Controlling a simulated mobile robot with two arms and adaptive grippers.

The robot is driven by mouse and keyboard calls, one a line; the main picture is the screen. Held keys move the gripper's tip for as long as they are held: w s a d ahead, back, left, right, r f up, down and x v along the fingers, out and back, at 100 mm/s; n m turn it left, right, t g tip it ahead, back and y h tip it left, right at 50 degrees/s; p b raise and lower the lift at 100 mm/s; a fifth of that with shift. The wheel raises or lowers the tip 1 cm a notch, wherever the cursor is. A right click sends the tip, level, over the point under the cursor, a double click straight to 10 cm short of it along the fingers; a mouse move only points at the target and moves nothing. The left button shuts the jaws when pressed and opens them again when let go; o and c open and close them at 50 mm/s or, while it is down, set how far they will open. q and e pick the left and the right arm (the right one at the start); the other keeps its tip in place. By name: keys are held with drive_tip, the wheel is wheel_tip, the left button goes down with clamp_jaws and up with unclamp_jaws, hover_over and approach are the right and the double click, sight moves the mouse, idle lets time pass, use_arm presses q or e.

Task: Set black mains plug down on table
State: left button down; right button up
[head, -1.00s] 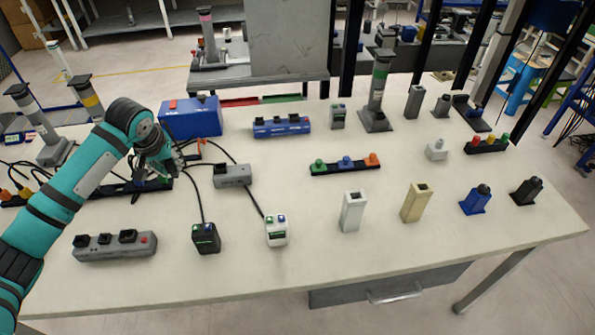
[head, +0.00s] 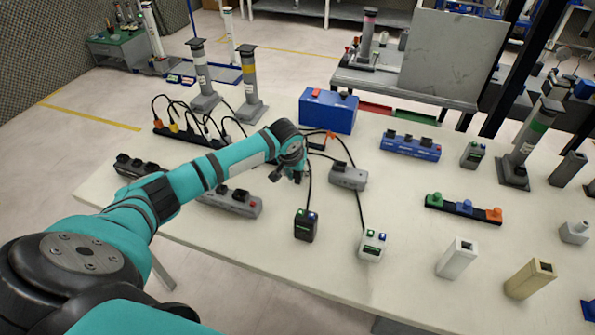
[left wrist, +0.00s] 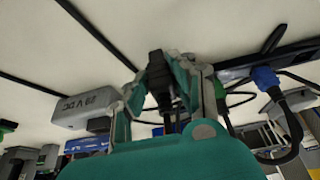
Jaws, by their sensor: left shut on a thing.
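My left gripper (head: 297,176) is low over the left part of the table (head: 400,285), just left of the grey adapter box (head: 348,177). In the left wrist view, its fingers (left wrist: 160,70) are shut on a black plug (left wrist: 156,66), with a dark cord running back between them. The plug is hard to make out in the head view, where the gripper covers it. I cannot tell whether it touches the table. My right gripper is not in view.
A black adapter (head: 305,225) and a white adapter (head: 372,245) stand nearby. A grey socket strip (head: 230,200) lies below my forearm. Blue (left wrist: 265,78) and green plugs show beside the gripper in the wrist view. Bare tabletop lies toward the front edge.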

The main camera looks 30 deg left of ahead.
use_arm(q)
drive_tip(key=shift+f, duration=0.15)
drive_tip(key=c, duration=1.1)
unclamp_jaws()
drive_tip(key=v, duration=1.2)
drive_tip(key=shift+r, duration=0.2)
